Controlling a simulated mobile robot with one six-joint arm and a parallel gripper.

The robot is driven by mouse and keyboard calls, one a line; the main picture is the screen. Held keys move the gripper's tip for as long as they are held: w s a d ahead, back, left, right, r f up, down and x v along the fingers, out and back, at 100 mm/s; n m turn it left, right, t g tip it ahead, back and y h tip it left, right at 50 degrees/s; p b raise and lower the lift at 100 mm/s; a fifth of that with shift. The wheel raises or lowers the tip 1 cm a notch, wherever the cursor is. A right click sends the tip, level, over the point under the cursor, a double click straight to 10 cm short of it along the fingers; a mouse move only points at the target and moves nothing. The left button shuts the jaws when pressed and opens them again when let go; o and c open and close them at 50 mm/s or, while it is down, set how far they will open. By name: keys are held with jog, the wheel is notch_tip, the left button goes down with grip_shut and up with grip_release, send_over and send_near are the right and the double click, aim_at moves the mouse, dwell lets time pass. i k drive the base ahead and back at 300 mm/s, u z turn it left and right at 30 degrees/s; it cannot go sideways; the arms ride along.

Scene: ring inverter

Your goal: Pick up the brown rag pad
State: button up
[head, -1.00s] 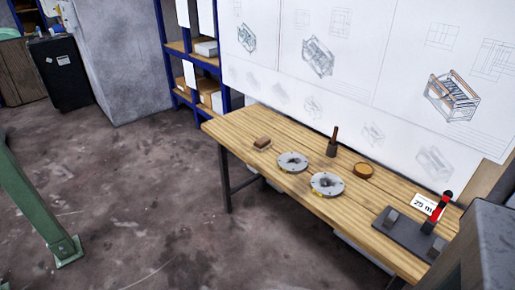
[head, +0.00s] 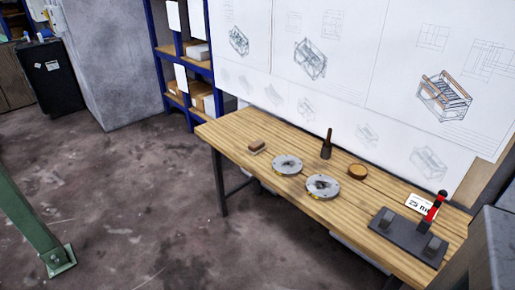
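A small brown block-like pad (head: 257,146), which looks like the brown rag pad, lies near the left end of the wooden workbench (head: 310,220). It is too small in the picture to make out its cloth. Two grey metal discs (head: 287,165) with central holes lie to its right, nearer the front edge. My gripper is not in view.
A dark upright tool (head: 326,148), a round brown tin-like item (head: 357,171), a white label (head: 420,205) and a dark fixture with a red handle (head: 408,238) stand on the bench. A green post (head: 35,230) stands at left. The floor before the bench is clear.

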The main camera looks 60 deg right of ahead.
aim_at(256, 147)
jog(key=i, duration=0.9)
jog(key=u, duration=0.05)
